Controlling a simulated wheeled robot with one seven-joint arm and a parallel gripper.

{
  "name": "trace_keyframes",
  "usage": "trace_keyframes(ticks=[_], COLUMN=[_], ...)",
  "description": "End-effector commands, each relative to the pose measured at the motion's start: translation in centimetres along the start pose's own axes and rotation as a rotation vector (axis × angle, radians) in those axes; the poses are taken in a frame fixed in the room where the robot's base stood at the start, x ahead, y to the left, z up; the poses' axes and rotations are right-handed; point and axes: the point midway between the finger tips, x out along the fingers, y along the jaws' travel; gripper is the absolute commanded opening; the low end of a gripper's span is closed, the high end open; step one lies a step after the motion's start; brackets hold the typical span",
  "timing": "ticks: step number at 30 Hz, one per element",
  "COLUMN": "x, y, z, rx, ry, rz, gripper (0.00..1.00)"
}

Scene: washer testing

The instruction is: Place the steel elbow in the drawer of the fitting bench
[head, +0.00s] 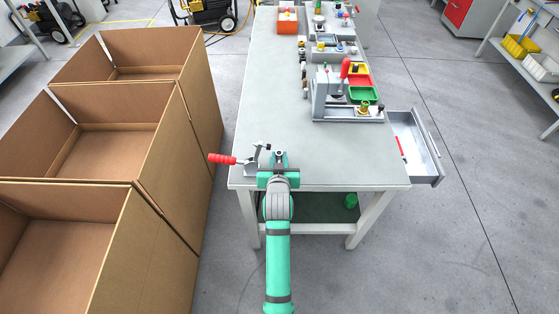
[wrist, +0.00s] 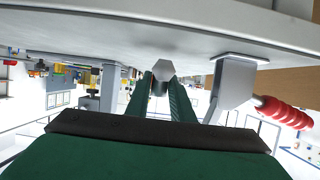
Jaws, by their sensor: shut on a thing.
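My gripper (head: 279,163) is at the near end of the bench top, beside the toggle clamp. In the wrist view, its two green fingers (wrist: 160,90) are closed on a grey metal piece with a hexagonal end (wrist: 163,70), which appears to be the steel elbow. In the head view this piece is mostly hidden by my gripper. The fitting bench (head: 330,172) has a grey drawer (head: 418,135) pulled open on its right side. A small red item (head: 401,148) shows at the drawer's left inner side.
A toggle clamp with a red handle (head: 222,158) stands just left of my gripper. A grey fixture (head: 325,97) with red and green bins stands toward the bench's right edge, near the drawer. Large open cardboard boxes (head: 150,190) stand left. The bench's middle is clear.

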Motion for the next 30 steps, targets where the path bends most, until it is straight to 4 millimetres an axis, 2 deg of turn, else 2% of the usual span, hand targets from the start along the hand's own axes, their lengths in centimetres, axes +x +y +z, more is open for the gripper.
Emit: trace_keyframes(ticks=[3,15,16,18,27,30], x=[0.44,0.61,0.60,0.60,0.63,-0.05], y=[0.06,0.09,0.09,0.07,-0.08,-0.08], z=[1.23,1.56,1.56,1.55,1.67,1.64], rx=[0.000,0.001,0.001,0.001,0.000,0.000], ry=[-0.001,0.001,0.000,0.000,-0.001,0.000], rz=[0.001,0.001,0.001,0.001,-0.001,-0.001], gripper=[0.00,0.00,0.28,0.40,0.40,0.40])
